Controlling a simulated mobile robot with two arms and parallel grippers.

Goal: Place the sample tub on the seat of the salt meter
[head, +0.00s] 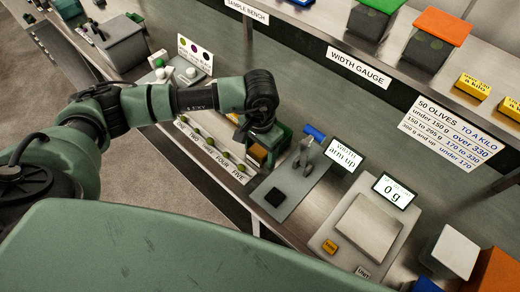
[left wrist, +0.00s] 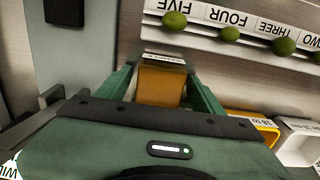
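My left gripper (head: 262,145) points down at the bench, just beyond the far end of the olive row. An amber tub (left wrist: 162,84) with a white label strip at its far edge sits between its two green fingers in the left wrist view; it also shows below the gripper in the head view (head: 257,154). The fingers flank the tub closely, but I cannot tell whether they press on it. The label is too small to read, so I cannot confirm this is the sample tub. I cannot make out any device marked as the salt meter. My right gripper is out of view.
A width gauge (head: 304,158) with its screen (head: 343,154) stands right of the gripper. A scale (head: 368,226) reading 0 g is farther right. Numbered olives (left wrist: 229,34) lie along a strip. A yellow bin (left wrist: 255,127) and a white bin (left wrist: 300,138) stand close to the gripper.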

